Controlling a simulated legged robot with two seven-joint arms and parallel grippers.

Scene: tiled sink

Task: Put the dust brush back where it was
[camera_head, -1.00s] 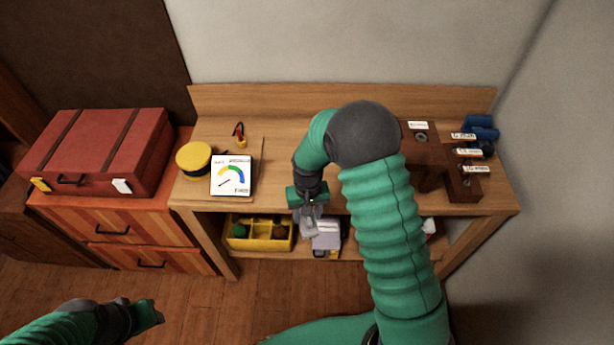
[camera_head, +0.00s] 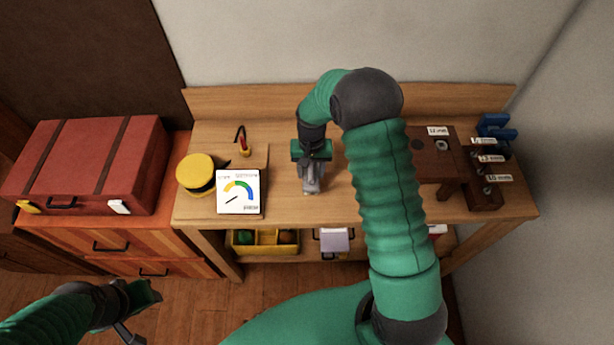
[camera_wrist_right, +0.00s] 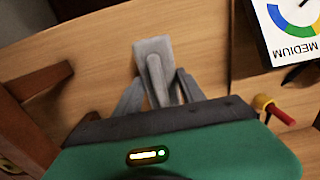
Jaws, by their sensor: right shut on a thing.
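My right gripper (camera_head: 312,186) is over the middle of the workbench. In the right wrist view, its fingers (camera_wrist_right: 158,92) close on a grey, flat-ended object (camera_wrist_right: 153,58), which I take to be the dust brush. No bristles can be made out. In the head view the gripper hides most of the brush, and whether it touches the bench top cannot be told. My left gripper (camera_head: 140,308) is low at the left, away from the bench. Its fingers are partly cut off from clear view.
A dial card (camera_head: 238,190), a yellow round item (camera_head: 196,174) and a red-and-yellow tool (camera_head: 244,146) lie left on the bench (camera_head: 282,130). Brown labelled blocks (camera_head: 437,165) stand right. The lower shelf holds a yellow divided bin (camera_head: 266,241) and a pale item (camera_head: 334,240).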

